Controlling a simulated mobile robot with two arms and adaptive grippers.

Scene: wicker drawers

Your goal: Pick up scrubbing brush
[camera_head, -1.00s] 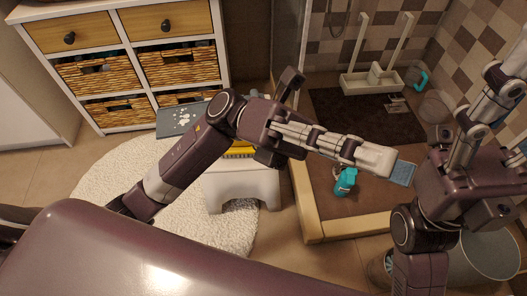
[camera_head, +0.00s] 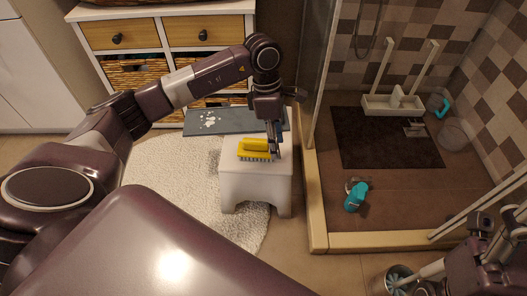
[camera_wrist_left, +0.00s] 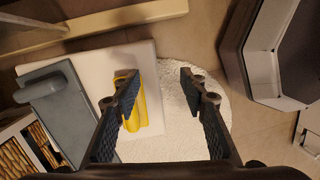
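The scrubbing brush (camera_head: 254,146), yellow with blue-grey bristles, lies on the white stool (camera_head: 256,185), with its bristles facing the front. My left gripper (camera_head: 275,143) points down at the right end of the brush. In the left wrist view, the same gripper (camera_wrist_left: 160,78) is open with nothing between its fingers. There the brush (camera_wrist_left: 140,112) shows beside and partly behind the left-hand finger, and I cannot tell whether they touch. My right gripper (camera_head: 487,240) is at the lower right edge, cut off by the frame.
A grey paw-print mat (camera_head: 215,121) lies behind the stool, in front of the wicker drawer cabinet (camera_head: 160,35). A shower tray rim (camera_head: 318,200) runs to the right of the stool. A teal bottle (camera_head: 356,197) lies inside. A white rug (camera_head: 175,175) is on the left.

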